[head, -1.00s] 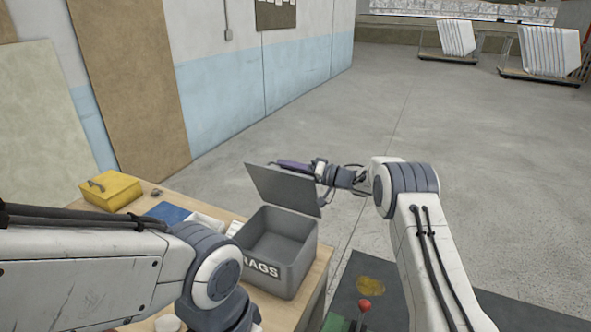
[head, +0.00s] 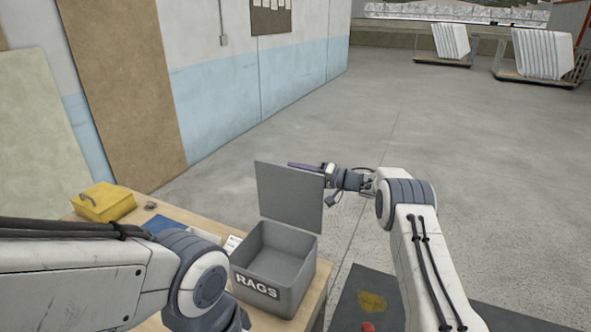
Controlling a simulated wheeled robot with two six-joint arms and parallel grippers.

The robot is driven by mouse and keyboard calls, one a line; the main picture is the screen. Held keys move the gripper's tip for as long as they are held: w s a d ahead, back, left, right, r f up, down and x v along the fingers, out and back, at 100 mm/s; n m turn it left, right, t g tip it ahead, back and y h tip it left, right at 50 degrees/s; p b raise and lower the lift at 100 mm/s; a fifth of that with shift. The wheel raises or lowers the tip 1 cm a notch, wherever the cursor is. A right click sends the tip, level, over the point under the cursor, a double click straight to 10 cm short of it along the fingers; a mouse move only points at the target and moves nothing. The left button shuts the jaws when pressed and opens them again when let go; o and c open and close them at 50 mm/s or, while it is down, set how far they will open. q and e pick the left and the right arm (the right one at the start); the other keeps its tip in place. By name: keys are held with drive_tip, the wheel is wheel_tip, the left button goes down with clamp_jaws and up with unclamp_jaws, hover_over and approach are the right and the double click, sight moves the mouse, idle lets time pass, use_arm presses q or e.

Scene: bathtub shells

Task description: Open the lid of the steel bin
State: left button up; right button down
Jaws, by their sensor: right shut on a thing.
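The grey steel bin (head: 298,268), marked RAGS, stands on the wooden bench, its inside visible and empty-looking. Its lid (head: 288,198) is raised at the back, standing about upright above the opening. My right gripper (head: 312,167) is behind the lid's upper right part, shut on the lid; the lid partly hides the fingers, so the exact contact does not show. A dark purple part shows just above the lid's top edge there. My left arm comes in from the left in front of the bench, and its gripper is out of view.
A yellow box (head: 103,202) sits at the bench's far left. A blue flat item (head: 165,224) and white items lie left of the bin, partly behind my left arm. Open concrete floor (head: 440,140) lies beyond the bench.

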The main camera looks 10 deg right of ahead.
drive_tip(key=shift+a+f, duration=0.15)
drive_tip(key=shift+f, duration=0.15)
drive_tip(key=c, duration=0.9)
unclamp_jaws()
drive_tip(key=shift+r, duration=0.1)
drive_tip(key=shift+d, duration=0.2)
drive_tip(key=shift+s+d+b, duration=0.15)
drive_tip(key=shift+d+b, duration=0.15)
drive_tip(key=b+v, duration=0.4)
drive_tip(key=v, duration=0.5)
drive_tip(key=shift+s+d, duration=0.25)
